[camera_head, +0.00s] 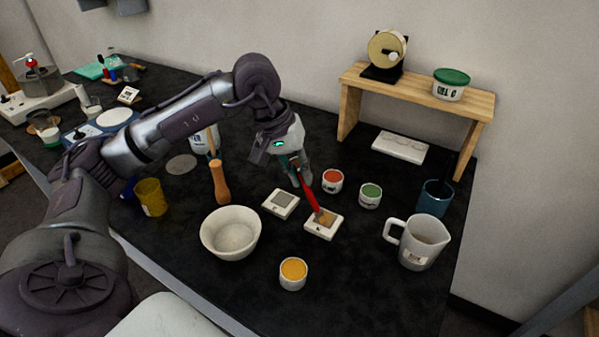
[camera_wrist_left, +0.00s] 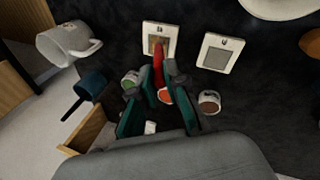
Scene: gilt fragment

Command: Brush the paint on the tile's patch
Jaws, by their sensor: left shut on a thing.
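My left gripper (camera_head: 299,172) is shut on a brush with a red handle (camera_head: 312,203), which slants down to a white tile (camera_head: 312,232). The brush tip is at the tile's brownish patch; whether it touches cannot be told for sure. In the left wrist view the gripper (camera_wrist_left: 161,86), the red brush (camera_wrist_left: 159,66) and the tile (camera_wrist_left: 147,31) show too. A second white tile (camera_head: 270,209) with a grey patch lies to the left. Small paint pots stand around: red (camera_head: 333,187), green (camera_head: 370,201) and yellow-orange (camera_head: 293,281). My right gripper is not in view.
A white bowl (camera_head: 229,243) stands left of the tiles and a white jug (camera_head: 420,250) right. A blue cup (camera_head: 434,201) stands by the wooden shelf (camera_head: 420,90). A brown-topped pot (camera_wrist_left: 209,102) shows in the wrist view. The near right tabletop is bare.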

